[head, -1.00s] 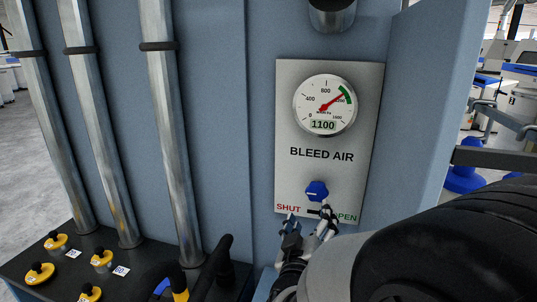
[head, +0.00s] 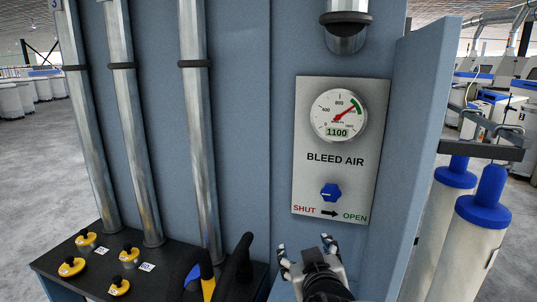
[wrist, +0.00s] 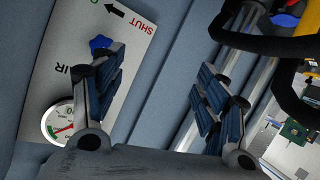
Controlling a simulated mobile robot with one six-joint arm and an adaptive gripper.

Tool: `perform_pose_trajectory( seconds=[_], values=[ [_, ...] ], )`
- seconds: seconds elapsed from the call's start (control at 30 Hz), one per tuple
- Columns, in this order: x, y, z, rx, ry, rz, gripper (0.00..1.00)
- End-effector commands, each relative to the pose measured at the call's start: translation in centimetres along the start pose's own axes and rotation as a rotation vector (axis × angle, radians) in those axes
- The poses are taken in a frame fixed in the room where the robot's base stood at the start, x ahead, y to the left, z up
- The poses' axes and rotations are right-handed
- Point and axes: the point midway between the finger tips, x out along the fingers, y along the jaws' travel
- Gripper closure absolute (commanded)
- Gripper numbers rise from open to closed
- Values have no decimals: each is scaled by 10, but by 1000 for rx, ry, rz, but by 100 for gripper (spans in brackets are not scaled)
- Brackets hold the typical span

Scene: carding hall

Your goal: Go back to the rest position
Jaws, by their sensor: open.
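My gripper (head: 307,252) is open and empty in the head view, in front of the blue wall and below the bleed air panel (head: 312,182). Its two blue-padded fingers are spread wide in the wrist view (wrist: 160,95). The blue knob (head: 331,193) sits on the panel above the gripper, apart from it. The knob also shows in the wrist view (wrist: 100,43), partly behind a finger. The round gauge (head: 339,115) above the knob reads 1100, its red needle near the green band. My arm's rest position is not marked in view.
A black shelf with several yellow knobs (head: 71,266) is at lower left, with a black and yellow handle (head: 207,278) near the gripper. Several metal pipes (head: 203,140) run up the wall. Blue-capped cylinders (head: 484,213) stand at right. Open floor (head: 30,180) lies at far left.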

Motion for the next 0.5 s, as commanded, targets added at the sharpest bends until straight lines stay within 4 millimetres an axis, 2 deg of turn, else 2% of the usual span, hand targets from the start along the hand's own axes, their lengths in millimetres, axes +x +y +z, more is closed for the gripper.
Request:
perform_pose_trajectory(
  seconds=[0.07, 0.23, 0.4, 0.5],
  values=[
    [-22, -4, 5, 47, -65, -72, 33],
    [-82, -9, 41, 121, -287, -183, 33],
    [-151, 3, 90, 179, -535, -178, 33],
    [-186, 12, 114, 208, -653, -141, 33]
  ],
)
